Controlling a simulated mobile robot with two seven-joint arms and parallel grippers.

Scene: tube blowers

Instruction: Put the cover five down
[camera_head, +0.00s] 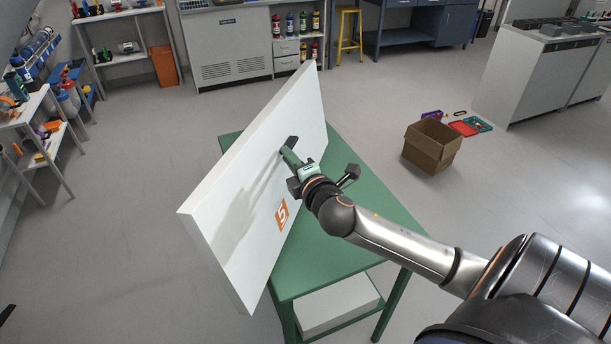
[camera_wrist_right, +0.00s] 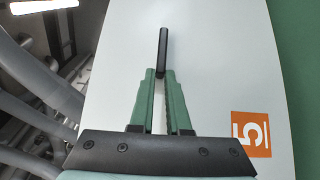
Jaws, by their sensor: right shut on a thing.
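The cover five is a large white panel (camera_head: 250,180) with an orange label marked 5 and a dark handle. It stands tilted over the green table (camera_head: 330,240) in the head view. It also fills much of the right wrist view (camera_wrist_right: 210,50). My right gripper (camera_head: 289,153) is shut on the dark handle of the cover. In the right wrist view its green fingers (camera_wrist_right: 162,80) meet at the handle (camera_wrist_right: 162,50). Whether the panel's lower edge rests on the table is hard to tell. My left gripper is not in view.
A white box (camera_head: 338,303) lies on the table's lower shelf. A cardboard box (camera_head: 431,146) stands on the floor to the right, with coloured trays (camera_head: 464,128) behind it. Shelves (camera_head: 40,130) line the left.

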